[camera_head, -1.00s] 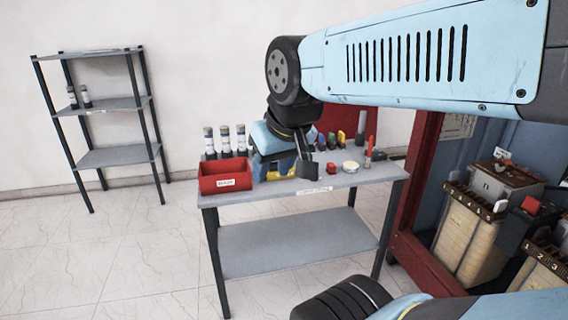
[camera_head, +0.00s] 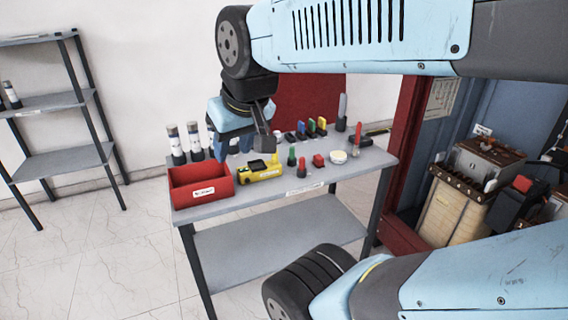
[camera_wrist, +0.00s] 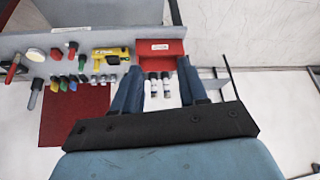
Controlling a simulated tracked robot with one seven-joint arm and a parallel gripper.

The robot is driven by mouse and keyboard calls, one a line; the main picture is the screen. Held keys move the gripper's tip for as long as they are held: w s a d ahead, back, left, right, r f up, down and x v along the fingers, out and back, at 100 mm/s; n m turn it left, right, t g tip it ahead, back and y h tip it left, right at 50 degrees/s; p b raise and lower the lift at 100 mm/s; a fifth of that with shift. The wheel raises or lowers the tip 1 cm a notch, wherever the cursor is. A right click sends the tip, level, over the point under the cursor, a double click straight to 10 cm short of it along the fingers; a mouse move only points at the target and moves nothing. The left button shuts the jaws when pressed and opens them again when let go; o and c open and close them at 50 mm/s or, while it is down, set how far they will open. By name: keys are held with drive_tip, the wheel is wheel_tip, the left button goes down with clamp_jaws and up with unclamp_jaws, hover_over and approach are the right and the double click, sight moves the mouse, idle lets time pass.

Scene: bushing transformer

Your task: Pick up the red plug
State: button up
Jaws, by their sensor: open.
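The red plug (camera_head: 301,168) stands upright on the grey table top, near the front edge, just right of a yellow device (camera_head: 258,169). In the wrist view a small red piece that looks like this plug (camera_wrist: 72,50) is at the upper left. My gripper (camera_head: 258,142) is above the back left part of the table, left of the plug and apart from it. In the wrist view my gripper (camera_wrist: 158,74) has its two blue fingers spread, with nothing held between them; bottles show beyond them.
A red bin (camera_head: 202,186) is at the table's left, with bottles (camera_head: 184,143) behind. A green plug (camera_head: 291,156), a red block (camera_head: 318,160) and a white disc (camera_head: 338,157) are near the plug. Coloured plugs (camera_head: 311,128) stand behind. A red-framed cabinet (camera_head: 402,165) is to the right.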

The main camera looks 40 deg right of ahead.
drive_tip(key=shift+o, duration=1.2)
drive_tip(key=shift+w+d, duration=0.2)
drive_tip(key=w+d+f+n+t+h, duration=0.1)
drive_tip(key=w+d+f+h, duration=0.1)
drive_tip(key=w+d+f, duration=0.7)
drive_tip(key=w+d+f+t+h, duration=0.2)
drive_tip(key=w+d+f, duration=0.4)
drive_tip(key=w+d, duration=0.55)
drive_tip(key=t+y, duration=0.2)
drive_tip(key=t, duration=0.3)
approach(304, 160)
drive_tip(key=w+a+f, duration=0.2)
drive_tip(key=w+a, duration=0.2)
drive_tip(key=a, duration=0.1)
drive_tip(key=s+d+m+t+h, duration=0.2)
drive_tip(key=s+d+m+t, duration=0.2)
drive_tip(key=s, duration=0.1)
drive_tip(key=x, duration=0.5)
drive_tip(key=f+x, duration=0.1)
drive_tip(key=x, duration=0.2)
drive_tip(key=shift+w, duration=0.15)
drive_tip(key=shift+f+x, duration=0.15)
drive_tip(key=shift+x, duration=1.15)
drive_tip(key=shift+f+x, duration=0.15)
drive_tip(key=shift+x, duration=1.2)
clamp_jaws()
